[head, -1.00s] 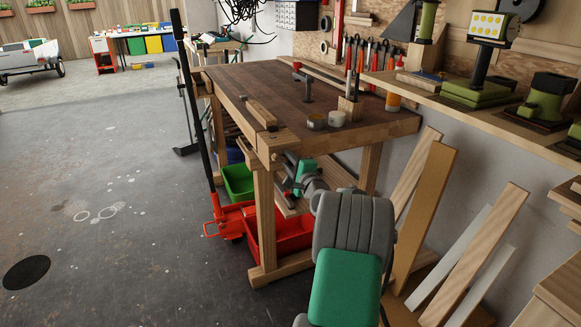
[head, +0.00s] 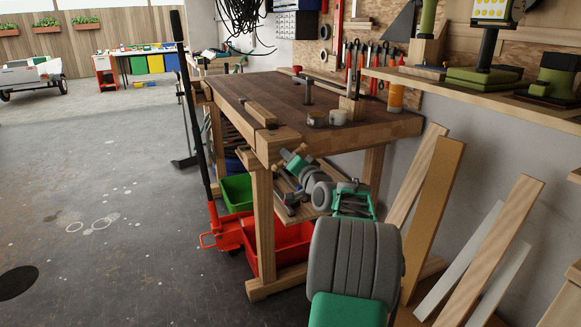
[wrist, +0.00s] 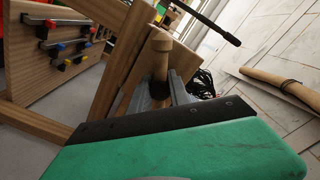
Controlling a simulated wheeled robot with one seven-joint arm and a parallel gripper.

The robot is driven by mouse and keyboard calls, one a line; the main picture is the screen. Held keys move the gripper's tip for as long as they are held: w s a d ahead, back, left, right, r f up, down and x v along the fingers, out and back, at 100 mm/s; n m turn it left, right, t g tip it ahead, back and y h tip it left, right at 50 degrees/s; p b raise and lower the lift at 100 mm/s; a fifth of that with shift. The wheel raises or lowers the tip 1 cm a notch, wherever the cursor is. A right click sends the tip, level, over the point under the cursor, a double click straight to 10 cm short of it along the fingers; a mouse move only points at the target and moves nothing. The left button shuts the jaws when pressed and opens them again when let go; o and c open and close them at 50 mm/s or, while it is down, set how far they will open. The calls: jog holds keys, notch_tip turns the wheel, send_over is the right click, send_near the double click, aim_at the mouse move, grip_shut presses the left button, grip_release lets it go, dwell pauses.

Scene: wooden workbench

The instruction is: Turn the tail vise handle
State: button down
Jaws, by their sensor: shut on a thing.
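The tail vise handle (wrist: 160,46) is a pale wooden bar with a rounded end. In the wrist view it stands up between the grey fingers of my gripper (wrist: 161,88), which is shut on it. My green and black wrist housing hides the lower part of the fingers. In the head view my gripper (head: 294,157) is at the near end of the wooden workbench (head: 230,98), just below the top's edge. Only a small piece of the handle shows there, and the grip itself is too small to make out.
A red pallet jack (head: 226,232) with a tall black handle stands left of the bench. Green (head: 236,192) and red bins sit under the bench. Boards (head: 432,220) lean on the wall at right. Open floor (head: 110,180) lies to the left.

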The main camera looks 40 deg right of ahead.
jog(key=n+b, duration=0.3)
jog(key=n, duration=0.1)
jog(key=shift+f+b, duration=0.1)
jog(key=shift+b, duration=0.2)
jog(key=n+b, duration=0.3)
jog(key=shift+n, duration=0.3)
jog(key=shift+r+n+b, duration=0.15)
jog(key=shift+n+b, duration=0.35)
jog(key=shift+n, duration=0.75)
jog(key=shift+r+n+b, duration=0.1)
jog(key=shift+n+b, duration=0.35)
jog(key=shift+n, duration=0.8)
jog(key=c, duration=1.2)
grip_release()
jog(key=shift+f, duration=0.15)
